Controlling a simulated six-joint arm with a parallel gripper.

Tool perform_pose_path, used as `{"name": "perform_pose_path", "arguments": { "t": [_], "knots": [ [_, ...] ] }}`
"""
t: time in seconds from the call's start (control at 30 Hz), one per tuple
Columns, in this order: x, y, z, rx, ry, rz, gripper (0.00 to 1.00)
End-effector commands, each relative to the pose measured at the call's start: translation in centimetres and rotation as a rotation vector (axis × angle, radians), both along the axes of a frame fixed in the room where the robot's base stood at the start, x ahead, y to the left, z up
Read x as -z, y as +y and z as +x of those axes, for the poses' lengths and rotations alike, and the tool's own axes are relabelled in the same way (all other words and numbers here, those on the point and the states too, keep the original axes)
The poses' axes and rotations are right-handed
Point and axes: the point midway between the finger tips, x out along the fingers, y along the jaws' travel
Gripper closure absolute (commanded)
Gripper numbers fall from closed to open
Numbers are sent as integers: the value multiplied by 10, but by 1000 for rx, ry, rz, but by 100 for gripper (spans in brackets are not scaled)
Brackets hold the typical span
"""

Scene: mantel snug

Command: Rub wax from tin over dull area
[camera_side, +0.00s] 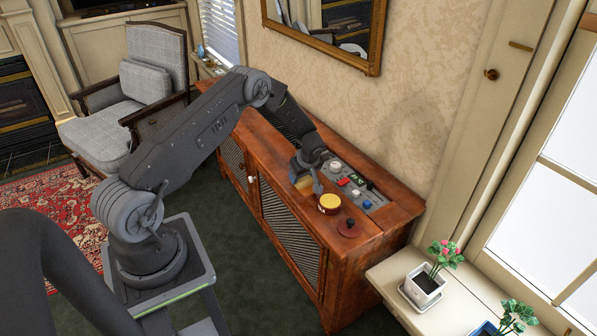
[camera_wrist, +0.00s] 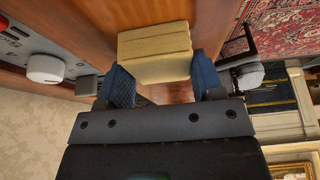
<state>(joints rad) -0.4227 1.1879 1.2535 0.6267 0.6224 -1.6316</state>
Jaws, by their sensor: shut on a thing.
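My gripper (camera_wrist: 160,78) is shut on a pale yellow block-shaped pad (camera_wrist: 154,45), with one blue-padded finger on each side. In the side view my gripper (camera_side: 308,182) is low over the wooden cabinet top (camera_side: 379,240); the pad is hard to make out there. I cannot tell whether the pad touches the wood. A round tin with a yellow top (camera_side: 329,203) stands on the cabinet just right of and nearer than my gripper. The dull area is not clearly distinguishable.
A grey control panel (camera_side: 376,200) with knobs and buttons is set into the cabinet top behind the tin. Its white knob (camera_wrist: 45,68) shows at left in the wrist view. A white shelf with potted flowers (camera_side: 424,284) stands at right. An armchair (camera_side: 107,125) is at left.

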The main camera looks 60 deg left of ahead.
Motion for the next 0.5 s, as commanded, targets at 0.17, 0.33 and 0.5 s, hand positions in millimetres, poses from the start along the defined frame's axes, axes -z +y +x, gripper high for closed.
{"name": "perform_pose_path", "arguments": {
  "t": [0.17, 0.33, 0.5],
  "knots": [
    [0, -17, 0, 2, 0, 1, 58],
    [0, -33, 0, 2, 0, 0, 58],
    [0, -48, 0, 2, 0, 0, 58]
  ]
}}
